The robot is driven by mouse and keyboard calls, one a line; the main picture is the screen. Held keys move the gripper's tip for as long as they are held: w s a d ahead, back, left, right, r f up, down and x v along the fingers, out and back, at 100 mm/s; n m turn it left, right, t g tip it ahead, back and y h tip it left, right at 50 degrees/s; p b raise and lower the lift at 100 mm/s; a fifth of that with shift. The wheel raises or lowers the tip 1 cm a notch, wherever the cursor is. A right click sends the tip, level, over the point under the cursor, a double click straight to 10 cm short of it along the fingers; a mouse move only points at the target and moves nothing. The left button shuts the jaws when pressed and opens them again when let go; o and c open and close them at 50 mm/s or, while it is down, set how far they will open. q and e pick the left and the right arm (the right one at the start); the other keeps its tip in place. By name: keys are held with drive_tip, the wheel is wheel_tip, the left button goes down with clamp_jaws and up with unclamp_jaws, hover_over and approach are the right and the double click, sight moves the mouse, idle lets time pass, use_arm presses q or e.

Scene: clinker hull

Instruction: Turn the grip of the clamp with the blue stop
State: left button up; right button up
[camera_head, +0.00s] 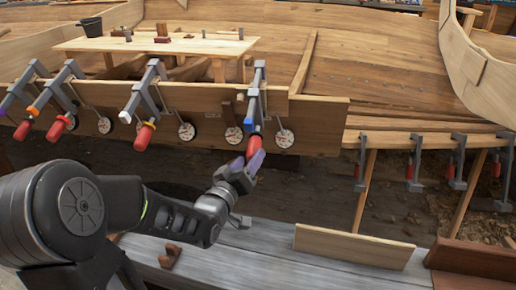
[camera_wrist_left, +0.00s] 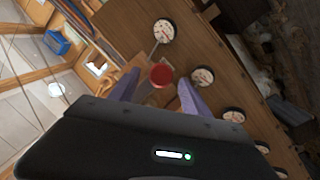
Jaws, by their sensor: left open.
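The clamp with the blue stop (camera_head: 253,93) is the rightmost in the row on the hull plank in the head view. It hangs upright, its red grip (camera_head: 254,146) pointing down. My left gripper (camera_head: 256,160) has purple fingers and is just below and beside this grip. In the left wrist view the round red end of the grip (camera_wrist_left: 161,75) shows between the two open fingers (camera_wrist_left: 160,92), with gaps at both sides. I cannot tell whether a finger touches it in the head view. My right gripper is not in view.
Several other clamps with red grips (camera_head: 144,136) hang to the left, with white, orange and purple stops. Round dials (camera_head: 284,138) hang along the plank (camera_head: 318,130). A wooden bench (camera_head: 170,46) stands behind. A grey plank surface (camera_head: 265,262) with a loose board (camera_head: 355,246) lies below.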

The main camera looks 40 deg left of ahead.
sight(257, 148)
use_arm(q)
drive_tip(key=x, duration=0.6)
drive_tip(key=shift+w, duration=0.25)
clamp_jaws()
idle(0.3)
